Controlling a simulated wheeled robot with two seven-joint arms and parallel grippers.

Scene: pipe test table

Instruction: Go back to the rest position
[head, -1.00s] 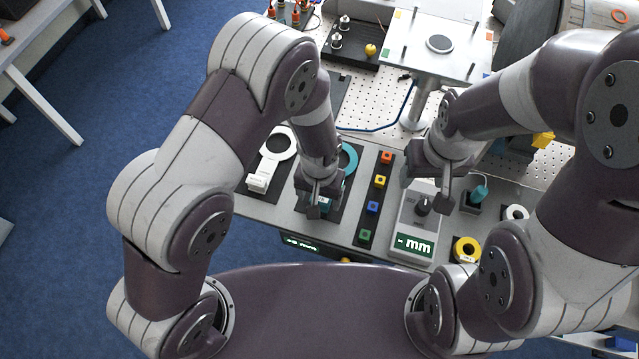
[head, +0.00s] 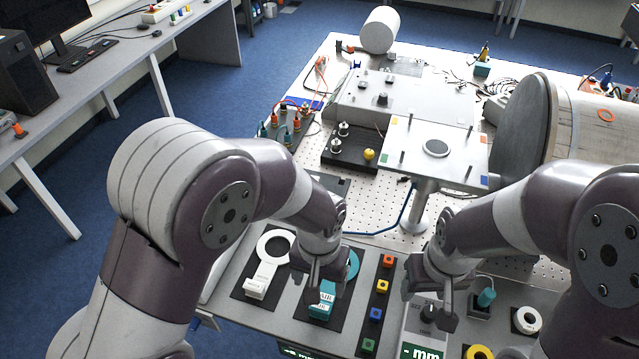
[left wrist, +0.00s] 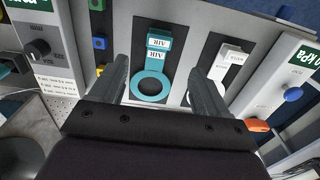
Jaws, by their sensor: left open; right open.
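My left gripper (head: 318,283) is over the near part of the table, above the teal ring-shaped AIR piece (head: 322,303). In the left wrist view its two fingers (left wrist: 162,88) stand wide apart with nothing held between them. The teal piece (left wrist: 152,88) lies on its dark pad between and beyond the fingers. My right gripper (head: 431,300) is above the grey box with the mm display (head: 421,352). It is open, and no object shows in it. The gripper partly hides the box.
A white ring-shaped piece (head: 257,284) lies left of the teal one. A strip of coloured buttons (head: 376,314) runs between the grippers. Behind stand a raised white plate (head: 410,150) on a post, a black tray (head: 350,158) and a large drum (head: 590,125).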

